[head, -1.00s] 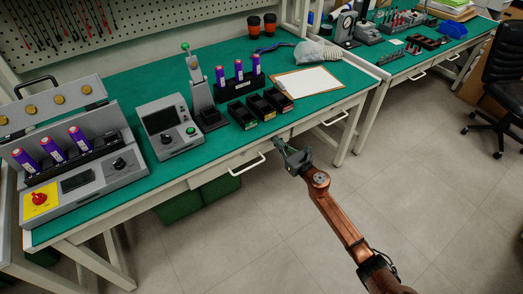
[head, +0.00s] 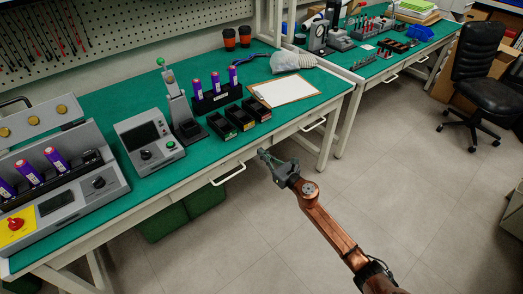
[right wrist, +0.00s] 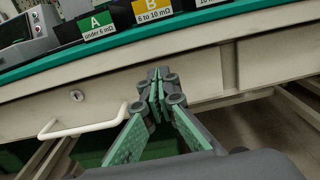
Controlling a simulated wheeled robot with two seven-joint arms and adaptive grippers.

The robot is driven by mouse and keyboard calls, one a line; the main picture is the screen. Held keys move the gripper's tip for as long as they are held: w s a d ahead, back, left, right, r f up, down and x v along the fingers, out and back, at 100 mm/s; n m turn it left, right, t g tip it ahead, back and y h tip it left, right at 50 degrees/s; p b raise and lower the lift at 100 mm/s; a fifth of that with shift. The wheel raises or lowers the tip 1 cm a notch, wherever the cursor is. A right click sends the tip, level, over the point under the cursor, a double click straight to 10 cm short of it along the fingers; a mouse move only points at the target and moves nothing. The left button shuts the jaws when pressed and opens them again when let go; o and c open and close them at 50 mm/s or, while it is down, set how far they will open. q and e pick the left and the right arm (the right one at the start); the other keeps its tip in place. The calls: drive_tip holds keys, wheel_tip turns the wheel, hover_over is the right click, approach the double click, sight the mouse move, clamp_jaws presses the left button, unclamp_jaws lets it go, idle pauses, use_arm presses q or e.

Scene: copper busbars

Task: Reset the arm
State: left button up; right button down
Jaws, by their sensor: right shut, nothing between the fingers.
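My right gripper (head: 268,157) is shut and empty. In the head view it hangs in front of the green workbench (head: 190,182), near the drawer front and right of the white handle (head: 228,172). In the right wrist view its closed fingers (right wrist: 157,95) point at the beige drawer front (right wrist: 190,70), below the labelled bins, with no visible contact. The copper-coloured right arm reaches in from the lower right. My left gripper is in neither view.
On the bench are the grey tester with purple cells (head: 65,195), a meter box (head: 148,140), a lever press (head: 178,110), black bins (head: 240,117), a cell rack (head: 215,98) and a clipboard (head: 284,91). An office chair (head: 485,80) stands at right. The floor (head: 400,180) is clear.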

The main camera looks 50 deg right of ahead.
use_arm(q)
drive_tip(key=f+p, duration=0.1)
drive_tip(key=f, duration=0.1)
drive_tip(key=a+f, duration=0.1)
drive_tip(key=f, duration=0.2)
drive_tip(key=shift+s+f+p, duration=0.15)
drive_tip(key=shift+p, duration=0.2)
use_arm(e)
drive_tip(key=s+a, duration=0.1)
drive_tip(key=s, duration=0.8)
drive_tip(key=shift+s+a, duration=0.15)
drive_tip(key=shift+s, duration=0.2)
drive_tip(key=shift+f, duration=0.1)
